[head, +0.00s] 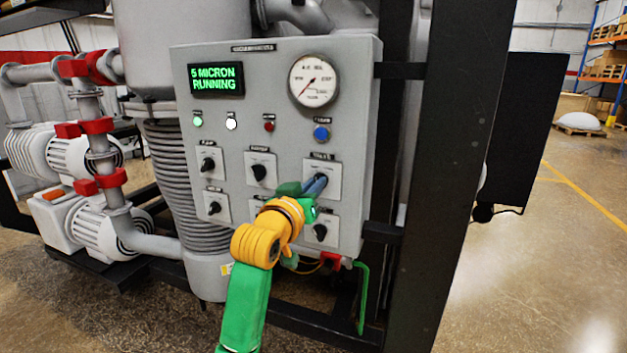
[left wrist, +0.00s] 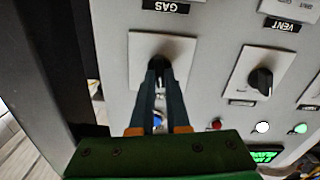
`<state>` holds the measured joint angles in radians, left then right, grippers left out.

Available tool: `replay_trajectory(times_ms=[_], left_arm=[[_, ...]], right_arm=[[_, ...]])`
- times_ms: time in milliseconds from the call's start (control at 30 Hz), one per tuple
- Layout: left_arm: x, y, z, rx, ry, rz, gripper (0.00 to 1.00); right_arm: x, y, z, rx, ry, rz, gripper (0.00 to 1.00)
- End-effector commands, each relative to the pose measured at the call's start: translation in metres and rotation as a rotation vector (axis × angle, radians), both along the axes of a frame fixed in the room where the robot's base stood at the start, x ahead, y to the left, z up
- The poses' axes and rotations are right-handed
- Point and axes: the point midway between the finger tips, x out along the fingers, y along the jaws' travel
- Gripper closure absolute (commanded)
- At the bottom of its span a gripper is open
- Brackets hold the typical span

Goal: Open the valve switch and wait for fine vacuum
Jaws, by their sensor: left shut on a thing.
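The valve switch plate (head: 332,180) is at the right of the upper switch row on the grey control panel, under a label that appears to read VALVE. My left gripper (head: 313,188) has its fingers at this switch and is shut on its black knob. In the left wrist view, turned upside down, the fingers (left wrist: 160,72) close around the knob on its pale plate (left wrist: 185,52). The fingers hide most of the knob, so its angle is unclear. The green display (head: 216,79) reads "5 MICRON RUNNING". My right gripper is not in view.
A round gauge (head: 314,81) sits at the panel's top right. A green lamp, a white lamp, a red lamp (head: 269,126) and a blue button (head: 321,133) form a row below. Other black knobs (head: 259,172) are close by. A dark post (head: 455,170) stands right of the panel.

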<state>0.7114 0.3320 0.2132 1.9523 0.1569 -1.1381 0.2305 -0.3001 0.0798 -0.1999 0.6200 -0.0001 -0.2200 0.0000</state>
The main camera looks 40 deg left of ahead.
Motion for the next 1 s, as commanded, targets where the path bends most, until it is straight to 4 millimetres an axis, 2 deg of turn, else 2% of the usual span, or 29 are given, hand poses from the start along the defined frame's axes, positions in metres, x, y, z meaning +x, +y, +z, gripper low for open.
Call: replay_trajectory(times_ms=[100, 600, 1000], left_arm=[[0.0, 0.0, 0.003, 0.107, 0.03, 0.0, 1.0], [0.0, -0.002, 0.002, 0.52, 0.129, -0.001, 1.0], [0.001, -0.002, 0.0, 0.685, 0.166, 0.0, 1.0]], right_arm=[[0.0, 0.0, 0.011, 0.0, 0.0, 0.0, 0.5], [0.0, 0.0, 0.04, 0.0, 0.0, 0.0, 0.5], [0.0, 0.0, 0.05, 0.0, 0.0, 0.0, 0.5]])
